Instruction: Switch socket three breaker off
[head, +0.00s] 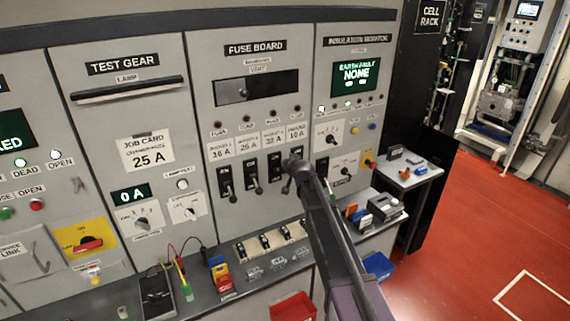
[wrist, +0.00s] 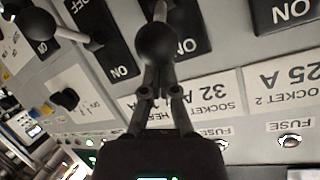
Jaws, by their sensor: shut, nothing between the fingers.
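The fuse board (head: 207,95) carries a row of black breakers with ball-ended levers under rating labels. The socket three breaker (wrist: 190,42) shows in the upside-down wrist view beside its "SOCKET 3 32 A" label (wrist: 207,90). Its black ball knob (wrist: 157,43) is right at my fingertips; the view does not settle whether they touch it. My gripper (wrist: 157,88) is shut with nothing between the fingers. In the head view my gripper (head: 293,166) is at the right end of the breaker row and hides part of it. The lever's exact position is unclear.
The socket two breaker (wrist: 290,12) and another lever's ball knob (wrist: 38,22) are close on either side. Below the board, a ledge holds a red-and-yellow item (head: 221,277), a black meter (head: 156,295) and several small parts. Red floor (head: 500,240) lies open at right.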

